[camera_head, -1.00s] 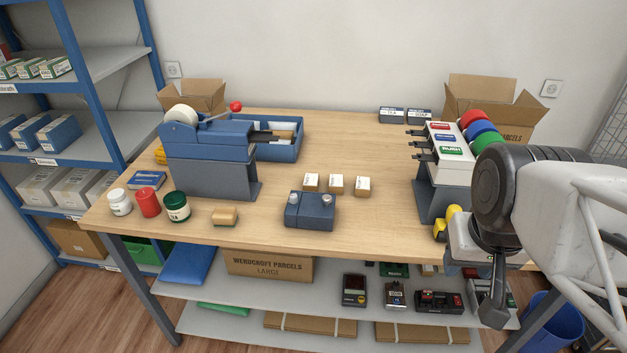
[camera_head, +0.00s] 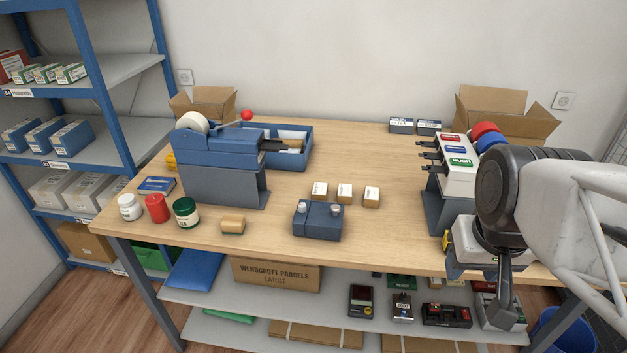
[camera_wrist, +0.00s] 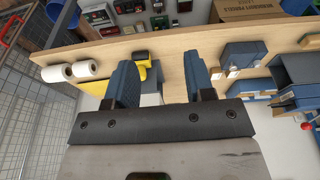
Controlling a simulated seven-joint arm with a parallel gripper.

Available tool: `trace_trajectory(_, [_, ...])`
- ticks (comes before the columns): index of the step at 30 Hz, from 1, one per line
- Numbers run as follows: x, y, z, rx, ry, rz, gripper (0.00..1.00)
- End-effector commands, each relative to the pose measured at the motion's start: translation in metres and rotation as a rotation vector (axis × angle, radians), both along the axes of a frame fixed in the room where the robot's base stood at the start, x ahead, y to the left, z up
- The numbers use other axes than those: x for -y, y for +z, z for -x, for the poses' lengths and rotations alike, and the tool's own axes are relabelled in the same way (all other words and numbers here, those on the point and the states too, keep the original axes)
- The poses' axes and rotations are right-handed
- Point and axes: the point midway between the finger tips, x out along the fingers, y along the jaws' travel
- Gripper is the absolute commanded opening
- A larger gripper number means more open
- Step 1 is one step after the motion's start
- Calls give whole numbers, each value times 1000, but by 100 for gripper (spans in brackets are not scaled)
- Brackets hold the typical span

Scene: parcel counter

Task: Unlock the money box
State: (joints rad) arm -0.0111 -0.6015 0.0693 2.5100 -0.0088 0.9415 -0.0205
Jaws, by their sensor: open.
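A dark blue box (camera_head: 317,222) with two round pale knobs on its lid stands near the front middle of the table. It looks closed and is likely the money box; I see no key or keyhole clearly. It also shows in the wrist view (camera_wrist: 243,54), right of my fingers. My gripper (camera_wrist: 160,78) has two blue fingers spread apart with nothing held between them. In the head view my gripper (camera_head: 468,250) is at the table's front right, well right of the box, partly hidden by my dark wrist.
Several small cartons (camera_head: 345,193) stand behind the box. A blue tape machine (camera_head: 218,160) and jars (camera_head: 186,212) are at left, a wooden block (camera_head: 232,225) between. A label rack (camera_head: 455,165) stands behind my gripper. A yellow item (camera_wrist: 146,62) lies near my fingers. The middle back is clear.

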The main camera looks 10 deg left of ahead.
Motion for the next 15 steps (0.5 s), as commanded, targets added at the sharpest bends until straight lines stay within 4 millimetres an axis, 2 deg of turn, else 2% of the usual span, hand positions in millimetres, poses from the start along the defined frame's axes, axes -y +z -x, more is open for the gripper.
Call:
trace_trajectory(8, [-21,7,-46,-33,156,18,49])
trace_trajectory(15, [-47,8,-91,-63,318,36,49])
